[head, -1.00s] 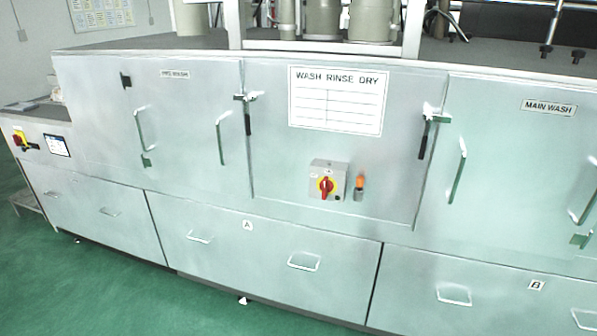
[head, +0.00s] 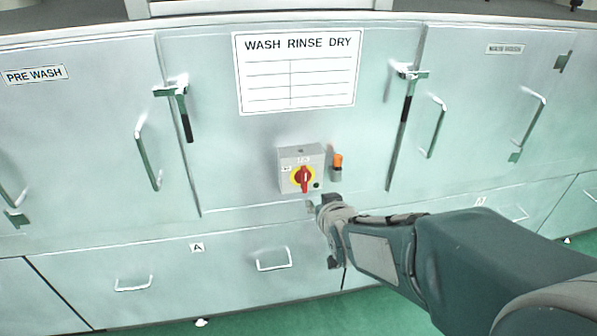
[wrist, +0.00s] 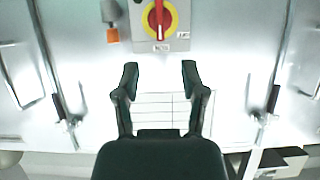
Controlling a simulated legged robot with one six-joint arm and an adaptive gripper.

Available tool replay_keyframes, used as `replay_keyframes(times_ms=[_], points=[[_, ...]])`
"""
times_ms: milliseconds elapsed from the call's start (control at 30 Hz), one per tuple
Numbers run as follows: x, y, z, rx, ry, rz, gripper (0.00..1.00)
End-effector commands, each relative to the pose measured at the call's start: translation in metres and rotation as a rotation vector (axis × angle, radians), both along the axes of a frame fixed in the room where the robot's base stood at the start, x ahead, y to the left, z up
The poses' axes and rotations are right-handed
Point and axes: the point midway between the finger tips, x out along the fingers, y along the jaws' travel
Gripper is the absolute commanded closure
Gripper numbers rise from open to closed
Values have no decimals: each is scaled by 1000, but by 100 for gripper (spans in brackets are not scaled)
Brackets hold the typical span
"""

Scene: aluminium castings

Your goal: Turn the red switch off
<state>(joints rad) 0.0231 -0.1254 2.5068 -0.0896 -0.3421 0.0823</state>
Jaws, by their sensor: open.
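The red switch (head: 304,179) is a rotary handle on a yellow disc, on the front of a small grey box (head: 288,157) fixed to the machine's middle panel. Its handle stands about vertical. In the wrist view the switch (wrist: 159,18) is at the top edge, partly cut off, with the handle upright. My gripper (head: 318,207) is just below the box in the head view, its fingers small and hard to make out. In the wrist view my gripper (wrist: 160,72) has its two dark fingers spread apart with nothing between them. They look apart from the switch.
An orange-tipped fitting (head: 337,165) sits close to the right of the box. Latch handles (head: 184,108) and (head: 406,95) stick out on either side. A WASH RINSE DRY sign (head: 298,70) is above. Drawer handles (head: 273,262) project lower down.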

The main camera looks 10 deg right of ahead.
Motion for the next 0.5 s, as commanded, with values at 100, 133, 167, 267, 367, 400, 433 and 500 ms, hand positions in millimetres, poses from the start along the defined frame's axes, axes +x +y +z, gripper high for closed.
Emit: replay_keyframes(times_ms=[100, 133, 167, 267, 367, 400, 433, 500], points=[[22, -4, -17, 0, -104, -5, 46], [27, -4, -20, -1, -134, -5, 46], [31, -4, -24, -1, -164, -6, 46], [42, -2, -34, -6, -262, -5, 46], [47, 1, -43, -9, -349, -5, 46], [48, 2, -45, -10, -378, -4, 46], [49, 3, -46, -11, -398, -4, 46], [49, 4, -49, -12, -433, -2, 46]])
